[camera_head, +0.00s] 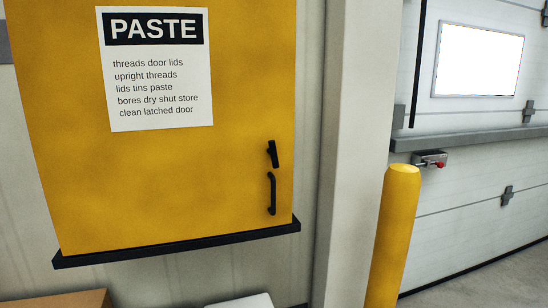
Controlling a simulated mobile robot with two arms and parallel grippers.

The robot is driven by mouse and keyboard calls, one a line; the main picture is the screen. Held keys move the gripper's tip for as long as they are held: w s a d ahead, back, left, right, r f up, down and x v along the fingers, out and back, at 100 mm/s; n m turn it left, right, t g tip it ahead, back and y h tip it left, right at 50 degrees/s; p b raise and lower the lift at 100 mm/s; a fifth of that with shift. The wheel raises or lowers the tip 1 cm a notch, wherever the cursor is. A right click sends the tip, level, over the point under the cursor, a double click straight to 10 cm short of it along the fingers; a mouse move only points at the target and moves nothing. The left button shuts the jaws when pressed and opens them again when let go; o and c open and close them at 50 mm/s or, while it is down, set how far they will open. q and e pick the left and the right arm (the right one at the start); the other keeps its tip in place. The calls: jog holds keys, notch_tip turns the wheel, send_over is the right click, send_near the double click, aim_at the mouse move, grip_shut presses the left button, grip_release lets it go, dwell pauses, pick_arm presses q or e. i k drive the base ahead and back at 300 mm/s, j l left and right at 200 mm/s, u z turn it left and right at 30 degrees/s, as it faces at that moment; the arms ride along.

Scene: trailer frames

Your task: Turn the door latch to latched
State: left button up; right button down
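The door (200,185) is a yellow panel filling the left and middle of the head view, and it looks shut. A small black latch (272,154) sits near its lower right edge. The latch lever stands close to upright, with its top tilted slightly to the left. I cannot tell from this view whether that position is latched. A black bar handle (271,194) is just below the latch. Neither of my grippers is in view, and nothing touches the latch or handle.
A paste notice (155,100) is on the door, and a black ledge (180,246) runs beneath it. A pale post (350,130) and a yellow bollard (393,235) stand to the right. A cardboard box (60,300) and a white object (240,301) are at the bottom edge.

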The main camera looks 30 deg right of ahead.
aim_at(272, 151)
jog(key=z, duration=0.7)
jog(key=i+j, duration=0.05)
